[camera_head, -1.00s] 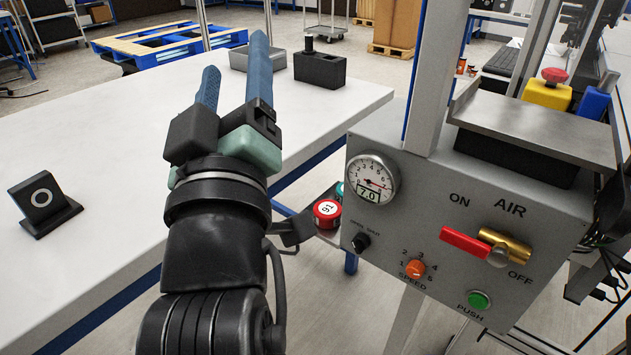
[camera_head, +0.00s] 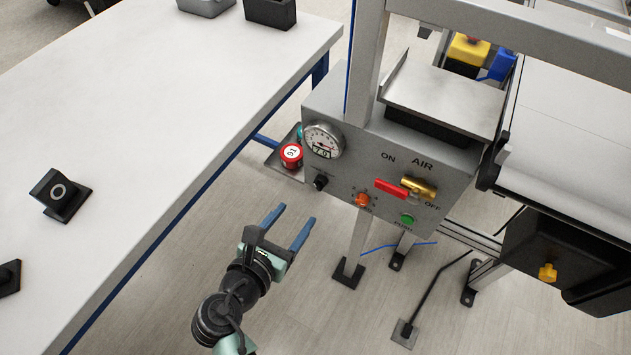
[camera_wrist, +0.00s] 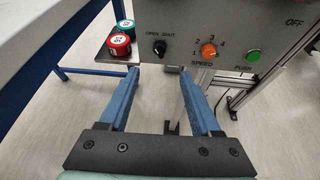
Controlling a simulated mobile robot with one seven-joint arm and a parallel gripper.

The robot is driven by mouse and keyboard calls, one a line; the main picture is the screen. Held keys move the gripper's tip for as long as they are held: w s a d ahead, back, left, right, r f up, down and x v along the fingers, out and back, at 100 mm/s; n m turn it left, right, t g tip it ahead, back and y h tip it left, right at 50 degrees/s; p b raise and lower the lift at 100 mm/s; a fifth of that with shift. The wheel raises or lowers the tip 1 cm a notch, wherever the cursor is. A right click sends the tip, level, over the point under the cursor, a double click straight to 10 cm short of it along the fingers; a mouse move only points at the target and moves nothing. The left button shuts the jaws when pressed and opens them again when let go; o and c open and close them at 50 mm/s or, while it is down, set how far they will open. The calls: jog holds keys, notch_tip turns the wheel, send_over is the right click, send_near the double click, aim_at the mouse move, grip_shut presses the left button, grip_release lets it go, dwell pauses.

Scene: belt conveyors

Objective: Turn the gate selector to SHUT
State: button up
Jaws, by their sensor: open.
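The gate selector is a small black knob (camera_head: 320,183) at the lower left of the grey control panel (camera_head: 340,115), below the gauge. In the wrist view the knob (camera_wrist: 160,47) sits under the words OPEN and SHUT, and its pale mark seems to point up and to the left, toward OPEN. My gripper (camera_head: 288,216) is open and empty, in front of the panel and below and left of the knob. In the wrist view its two blue fingers (camera_wrist: 157,78) point toward the panel with a wide gap, apart from the knob.
Beside the knob are an orange speed dial (camera_head: 362,200), a green push button (camera_head: 407,219) and a red air lever (camera_head: 391,188). A red canister (camera_head: 291,155) stands on a small shelf left of the panel. A white table (camera_head: 150,110) fills the left side.

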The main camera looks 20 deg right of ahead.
aim_at(318, 187)
jog(key=b+x, duration=0.2)
jog(key=x, duration=0.9)
jog(key=shift+w+d+f, duration=0.15)
jog(key=shift+w, duration=0.1)
grip_shut()
